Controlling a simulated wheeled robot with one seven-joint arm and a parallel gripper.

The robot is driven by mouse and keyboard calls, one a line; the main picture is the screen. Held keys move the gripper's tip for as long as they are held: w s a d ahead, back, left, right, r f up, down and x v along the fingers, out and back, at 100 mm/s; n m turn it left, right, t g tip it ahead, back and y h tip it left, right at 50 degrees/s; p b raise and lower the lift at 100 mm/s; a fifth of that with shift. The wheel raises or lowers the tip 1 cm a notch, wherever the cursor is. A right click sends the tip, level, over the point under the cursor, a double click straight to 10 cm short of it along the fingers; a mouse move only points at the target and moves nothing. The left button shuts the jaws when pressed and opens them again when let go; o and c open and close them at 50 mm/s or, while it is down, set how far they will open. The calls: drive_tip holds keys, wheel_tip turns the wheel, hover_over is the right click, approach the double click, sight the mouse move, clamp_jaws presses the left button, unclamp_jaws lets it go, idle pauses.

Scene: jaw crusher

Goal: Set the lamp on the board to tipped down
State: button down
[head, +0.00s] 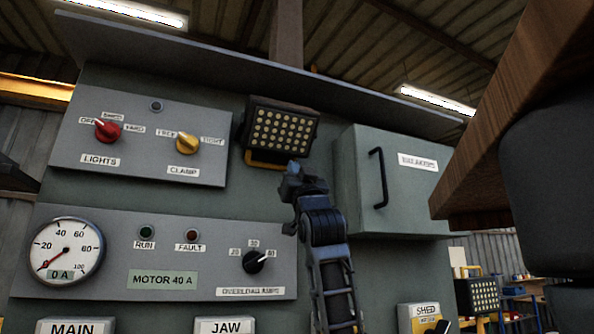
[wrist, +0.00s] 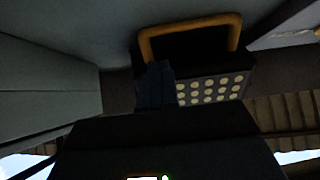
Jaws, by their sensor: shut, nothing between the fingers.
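The lamp (head: 280,130) is a dark floodlight with rows of pale round LEDs, mounted high on the board (head: 225,197) on a yellow bracket. Its lit-dot face shows toward the head camera; its exact tilt is hard to tell. My gripper (head: 293,172) is shut and empty, just below the lamp's lower right edge. In the wrist view the lamp (wrist: 212,90) and its yellow bracket show beyond my dark fingers (wrist: 157,75), which cover the lamp's left part. I cannot tell whether the fingers touch it.
A grey breakers box (head: 390,185) with a black handle juts out right of the lamp. A red knob (head: 107,131) and a yellow knob (head: 186,143) are on the left panel. A hood (head: 250,55) overhangs the board. A wooden slab (head: 510,120) is at right. Another floodlight (head: 483,296) stands lower right.

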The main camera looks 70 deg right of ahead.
drive_tip(key=b+v, duration=0.3)
drive_tip(key=v, duration=0.6)
drive_tip(key=shift+f, duration=0.7)
